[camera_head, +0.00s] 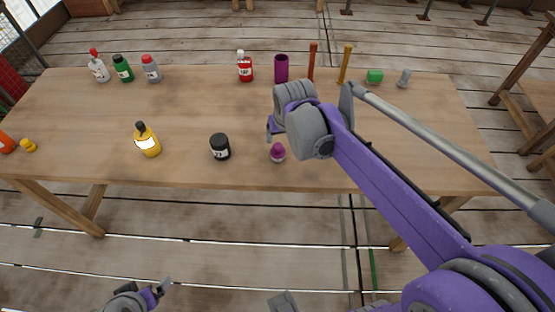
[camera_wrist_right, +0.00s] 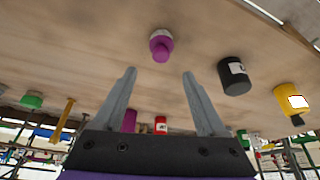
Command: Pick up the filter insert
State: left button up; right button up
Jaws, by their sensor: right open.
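A small magenta piece with a rounded knob (camera_head: 278,152) stands near the table's front edge; no label shows which thing is the filter insert. In the right wrist view the magenta piece (camera_wrist_right: 161,45) lies just beyond the fingertips, roughly in line with the gap between them. My right gripper (camera_wrist_right: 159,72) is open and empty, apart from the piece. In the head view it is mostly hidden behind my own wrist. My left gripper (camera_head: 150,296) shows only partly at the bottom edge, clear of the table; its jaw state is unclear.
A black jar (camera_head: 220,147) and a yellow bottle (camera_head: 147,140) stand left of the magenta piece. Along the back are a red bottle (camera_head: 245,67), a purple cylinder (camera_head: 281,68), upright sticks and a green piece (camera_head: 375,76). The wooden table (camera_head: 80,120) has bare room at left.

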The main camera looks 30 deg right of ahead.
aim_at(278, 146)
jog(key=b+x, duration=0.1)
jog(key=x, duration=0.9)
jog(key=shift+w+f, duration=0.15)
jog(key=shift+w, duration=0.1)
jog(key=shift+c, duration=0.3)
grip_shut()
notch_tip(278, 146, up, 10)
jog(key=shift+r+p, duration=0.1)
jog(key=shift+p, duration=0.5)
